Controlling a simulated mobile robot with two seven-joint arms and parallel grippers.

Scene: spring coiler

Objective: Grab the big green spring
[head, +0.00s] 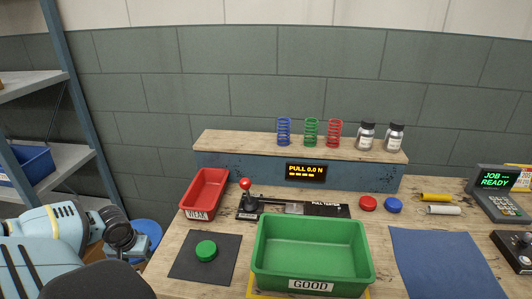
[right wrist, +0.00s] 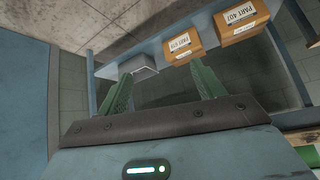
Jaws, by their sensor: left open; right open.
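The green spring (head: 311,132) stands upright on the wooden top of the raised shelf (head: 235,141) at the back of the bench. It stands between a blue spring (head: 284,131) and a red spring (head: 335,133), apart from both. My left gripper (head: 143,244) is at the lower left of the head view, beside the bench and far from the springs; its fingers hardly show. My right gripper (right wrist: 164,88) shows in the right wrist view, open and empty, its two green fingers apart. No spring shows in that view.
A green GOOD bin (head: 312,245), a red bin (head: 205,190) and a pull tester (head: 327,210) with a red-knobbed lever stand before the shelf. Two jars (head: 366,135) stand right of the springs. A blue mat (head: 445,262) lies at right. Cardboard boxes (right wrist: 183,46) show in the right wrist view.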

